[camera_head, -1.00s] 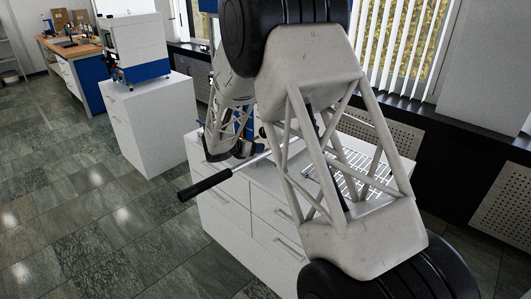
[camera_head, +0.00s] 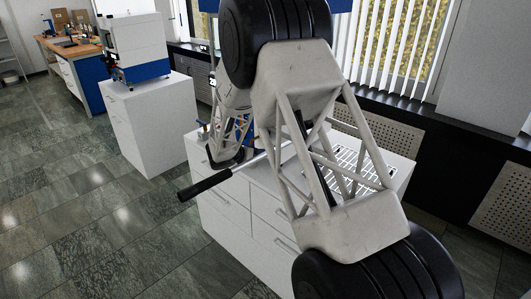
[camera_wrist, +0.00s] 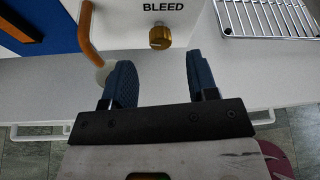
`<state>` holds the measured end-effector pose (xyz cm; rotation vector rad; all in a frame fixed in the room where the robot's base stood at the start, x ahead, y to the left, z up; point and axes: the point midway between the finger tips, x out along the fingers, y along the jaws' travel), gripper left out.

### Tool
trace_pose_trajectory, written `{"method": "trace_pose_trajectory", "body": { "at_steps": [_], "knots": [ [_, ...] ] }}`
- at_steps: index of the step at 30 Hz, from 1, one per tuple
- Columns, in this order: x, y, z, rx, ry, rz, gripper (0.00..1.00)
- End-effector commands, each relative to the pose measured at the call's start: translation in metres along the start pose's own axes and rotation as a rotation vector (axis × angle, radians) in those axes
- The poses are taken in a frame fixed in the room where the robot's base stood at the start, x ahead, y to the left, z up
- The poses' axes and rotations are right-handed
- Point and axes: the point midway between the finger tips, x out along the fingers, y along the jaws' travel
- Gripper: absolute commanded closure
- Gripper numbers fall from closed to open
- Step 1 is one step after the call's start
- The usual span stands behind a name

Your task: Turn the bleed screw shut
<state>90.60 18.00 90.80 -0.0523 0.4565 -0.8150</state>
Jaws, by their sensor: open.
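The bleed screw (camera_wrist: 160,37) is a small brass knob on a white panel, under the printed word BLEED, in the wrist view. My gripper (camera_wrist: 162,72) is open and empty, its two blue ribbed fingers apart. In the wrist view the knob appears beyond the gap between the fingertips, and neither finger touches it. In the head view my own arm covers most of the press, and the bleed screw and fingertips are hidden.
A bent copper-coloured pipe (camera_wrist: 86,35) stands left of the knob. A wire rack (camera_wrist: 268,18) lies to the right on the worktop. A lever with a black grip (camera_head: 205,186) sticks out over the white cabinet (camera_head: 228,212). Another press (camera_head: 135,47) stands farther back.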

Motion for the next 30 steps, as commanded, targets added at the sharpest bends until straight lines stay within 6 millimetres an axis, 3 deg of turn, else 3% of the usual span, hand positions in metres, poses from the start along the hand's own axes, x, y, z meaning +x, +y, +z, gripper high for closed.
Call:
{"method": "trace_pose_trajectory", "body": {
  "at_steps": [12, 26, 30],
  "knots": [
    [0.047, 0.0, 0.0, 0.001, 0.001, -0.001, 0.46],
    [0.056, 0.0, 0.0, 0.001, 0.0, 0.001, 0.46],
    [0.056, 0.0, 0.0, 0.001, 0.0, 0.001, 0.65]
  ]
}}
